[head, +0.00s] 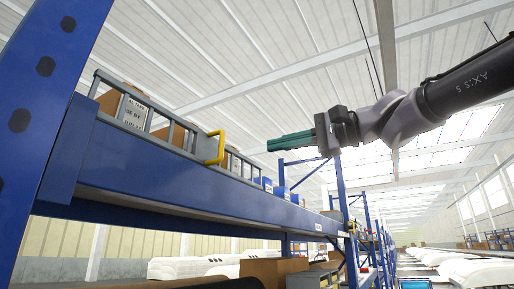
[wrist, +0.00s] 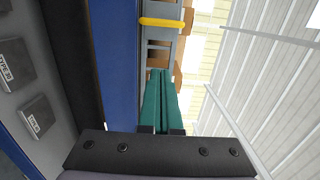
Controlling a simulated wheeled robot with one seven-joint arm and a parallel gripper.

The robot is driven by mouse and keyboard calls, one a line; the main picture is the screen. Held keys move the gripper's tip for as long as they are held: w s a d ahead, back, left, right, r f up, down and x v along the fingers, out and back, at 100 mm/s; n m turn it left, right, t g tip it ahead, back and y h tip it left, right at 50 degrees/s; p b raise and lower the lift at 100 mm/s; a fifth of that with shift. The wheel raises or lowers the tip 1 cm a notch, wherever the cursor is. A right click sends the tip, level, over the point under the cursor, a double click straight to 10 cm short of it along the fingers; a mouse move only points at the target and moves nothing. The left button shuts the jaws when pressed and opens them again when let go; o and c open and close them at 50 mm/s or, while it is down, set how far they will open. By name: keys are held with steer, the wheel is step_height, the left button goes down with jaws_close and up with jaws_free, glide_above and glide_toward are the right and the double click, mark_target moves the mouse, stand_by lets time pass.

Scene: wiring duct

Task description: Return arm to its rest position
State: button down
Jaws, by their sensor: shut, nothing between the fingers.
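My gripper (head: 270,145) is raised in the air at the upper right of the head view, with its green fingers pointing left towards the shelf rack. In the wrist view the two green fingers (wrist: 161,72) lie side by side, shut, with nothing between them. My arm comes in from the right edge of the head view. A grey slotted wiring duct (head: 165,125) runs along the top of the blue shelf beam (head: 190,185). A yellow clip (head: 215,147) sits over the duct; it also shows at the top of the wrist view (wrist: 161,22).
Cardboard boxes (head: 122,108) stand behind the duct. Small blue bins (head: 283,191) stand farther along the shelf. A blue upright (head: 50,90) fills the left side of the head view. Boxes (head: 272,270) lie on a lower level. The air right of the rack looks open.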

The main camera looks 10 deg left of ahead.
steer(key=shift+v, duration=1.45)
steer(key=w+d+f+t+h, duration=0.1)
steer(key=w+d+f+h, duration=0.1)
steer(key=d+f+h, duration=0.5)
steer(key=w+d+f+h, duration=0.3)
steer(key=d+f+h, duration=0.5)
steer(key=d+f, duration=1.1)
step_height(320, 180, down, 8)
steer(key=shift+r+m+t, duration=0.1)
steer(key=shift+m+t, duration=0.3)
steer(key=shift+w, duration=0.1)
